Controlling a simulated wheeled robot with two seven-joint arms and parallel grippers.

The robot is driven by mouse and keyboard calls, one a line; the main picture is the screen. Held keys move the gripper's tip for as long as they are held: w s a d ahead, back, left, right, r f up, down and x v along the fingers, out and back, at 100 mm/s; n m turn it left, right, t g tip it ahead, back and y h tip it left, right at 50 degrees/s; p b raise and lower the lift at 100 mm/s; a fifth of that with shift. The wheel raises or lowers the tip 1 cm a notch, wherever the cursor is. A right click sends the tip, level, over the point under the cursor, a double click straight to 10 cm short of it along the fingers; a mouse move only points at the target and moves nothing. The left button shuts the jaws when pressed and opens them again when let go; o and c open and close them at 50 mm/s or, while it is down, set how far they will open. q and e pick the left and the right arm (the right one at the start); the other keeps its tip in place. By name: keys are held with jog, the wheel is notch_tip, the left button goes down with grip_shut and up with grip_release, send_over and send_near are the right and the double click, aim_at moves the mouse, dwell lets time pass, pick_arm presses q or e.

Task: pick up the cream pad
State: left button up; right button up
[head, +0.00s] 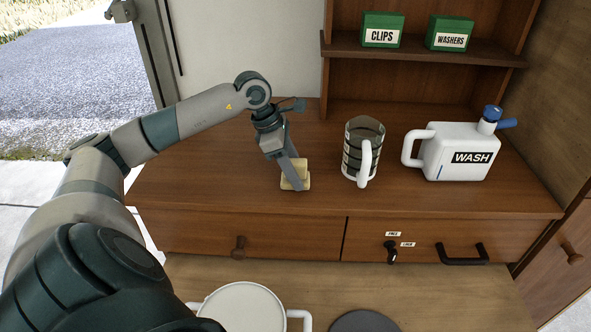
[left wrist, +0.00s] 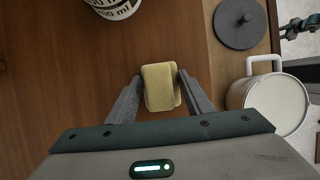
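The cream pad (head: 300,181) is a small pale yellow block on the wooden counter, left of the striped jug. It also shows in the left wrist view (left wrist: 161,88), between the two fingers. My left gripper (head: 293,172) points down over the pad, with one finger crossing in front of it in the head view. In the left wrist view my left gripper (left wrist: 159,78) is open around the pad, with narrow gaps along its sides. A dark part at the upper right edge of the left wrist view looks like my right gripper; its fingers are unclear.
The striped jug (head: 352,155) and a white WASH can (head: 452,155) stand right of the pad. Green boxes CLIPS (head: 382,28) and WASHERS (head: 450,33) sit on the shelf. A white pot (head: 242,308) and dark round lid (head: 365,322) lie below the drawers. Counter left of the gripper is clear.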

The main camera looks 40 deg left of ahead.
aim_at(296, 162)
pick_arm(q)
jog(key=shift+r, duration=0.15)
jog(key=shift+r+b, duration=0.45)
jog(key=shift+r, duration=0.1)
notch_tip(296, 162, up, 7)
jog(key=shift+r+b, duration=0.1)
jog(key=shift+b, duration=1.05)
jog(key=shift+r, duration=0.7)
jog(key=shift+s, duration=0.1)
